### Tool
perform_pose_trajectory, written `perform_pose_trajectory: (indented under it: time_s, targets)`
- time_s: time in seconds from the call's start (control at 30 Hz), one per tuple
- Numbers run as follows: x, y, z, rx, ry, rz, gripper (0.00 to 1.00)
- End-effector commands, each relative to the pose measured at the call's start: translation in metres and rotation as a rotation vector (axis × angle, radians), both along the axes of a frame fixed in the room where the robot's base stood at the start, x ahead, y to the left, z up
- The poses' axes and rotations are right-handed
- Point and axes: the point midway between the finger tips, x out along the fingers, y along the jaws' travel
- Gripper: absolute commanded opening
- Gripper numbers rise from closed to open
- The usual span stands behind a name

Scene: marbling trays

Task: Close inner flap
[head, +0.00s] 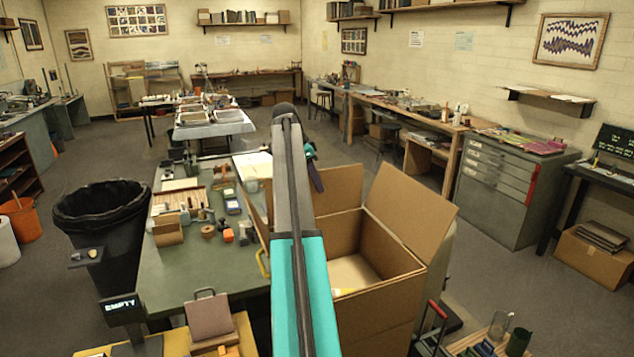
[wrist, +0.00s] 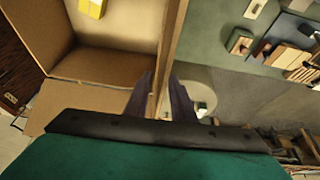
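The open cardboard box (head: 378,306) stands right of centre in the head view. Its right flap (head: 410,212) leans outward and its back flap (head: 338,187) stands up. Its left flap (head: 256,212) is partly hidden behind my arm. My gripper (head: 315,172) is over the box's far left part. In the wrist view my gripper (wrist: 162,80) points down with its two dark fingers apart. The thin upper edge of a cardboard side panel (wrist: 171,42) runs between them; contact cannot be told. A yellow item (wrist: 92,8) lies inside the box.
A green worktable (head: 180,265) with tools and small blocks stands left of the box. A black bin (head: 100,225) is beyond its left side. A grey drawer cabinet (head: 505,190) stands at right. Floor between box and cabinet is clear.

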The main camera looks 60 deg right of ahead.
Motion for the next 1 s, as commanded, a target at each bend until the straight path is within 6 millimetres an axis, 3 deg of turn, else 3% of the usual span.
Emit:
perform_pose_trajectory:
  time_s: [0.43,0.6,1.0]
  targets:
    - [-0.0031,-0.0027,-0.0075,0.0,0.0,-0.001,0.23]
    - [-0.0032,-0.0028,-0.0074,0.0,0.0,-0.001,0.0]
    - [-0.0032,-0.0024,-0.0074,0.0,0.0,-0.001,0.0]
